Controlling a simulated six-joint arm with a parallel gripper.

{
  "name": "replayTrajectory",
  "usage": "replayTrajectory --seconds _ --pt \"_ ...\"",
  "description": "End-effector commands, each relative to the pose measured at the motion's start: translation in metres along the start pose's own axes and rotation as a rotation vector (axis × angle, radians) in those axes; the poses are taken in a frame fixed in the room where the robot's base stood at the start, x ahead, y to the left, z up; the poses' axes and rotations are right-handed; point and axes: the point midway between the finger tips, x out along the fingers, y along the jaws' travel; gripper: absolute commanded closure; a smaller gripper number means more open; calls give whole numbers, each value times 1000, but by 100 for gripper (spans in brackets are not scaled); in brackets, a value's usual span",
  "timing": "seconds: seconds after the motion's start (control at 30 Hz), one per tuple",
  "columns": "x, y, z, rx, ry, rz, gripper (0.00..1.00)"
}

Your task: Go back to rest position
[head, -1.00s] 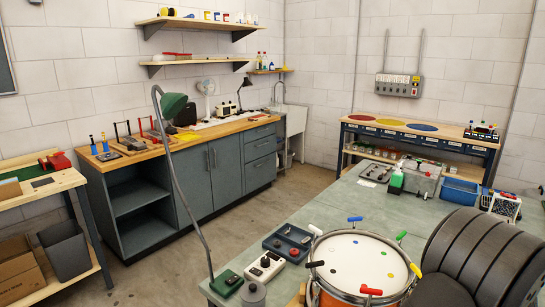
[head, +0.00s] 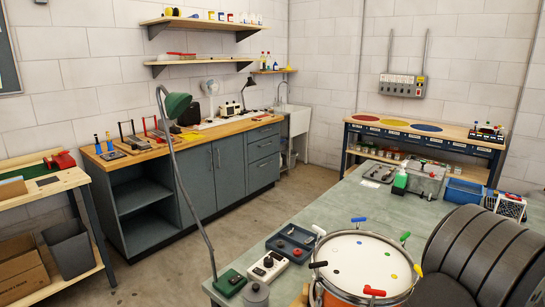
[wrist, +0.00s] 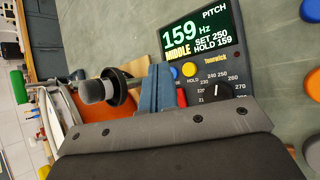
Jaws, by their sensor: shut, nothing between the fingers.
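My gripper (wrist: 158,72) shows in the wrist view as blue fingers, shut together with nothing held, above a grey plate. It does not show clearly in the head view. The drum (head: 362,257) has a white head, an orange shell and coloured keys around its rim. Part of its orange shell also shows at the left of the wrist view (wrist: 88,118). A grey knob-like piece with a black collar (wrist: 98,91) appears in front of the drum there. A pitch meter (wrist: 205,50) beyond the fingers reads 159 Hz, MIDDLE, SET 250, HOLD 159.
A large dark ribbed form (head: 480,255) fills the lower right of the head view. A tray (head: 290,242), a white box with knobs (head: 268,267) and a lamp (head: 178,105) stand left of the drum.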

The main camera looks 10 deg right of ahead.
Motion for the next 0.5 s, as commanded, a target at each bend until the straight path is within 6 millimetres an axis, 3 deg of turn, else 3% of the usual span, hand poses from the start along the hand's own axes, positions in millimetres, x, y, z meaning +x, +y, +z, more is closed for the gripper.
replayTrajectory --seconds 0.2,0.5 --pt "23 -17 -18 2 3 0 100" --pt "35 -26 -26 1 0 -1 100"
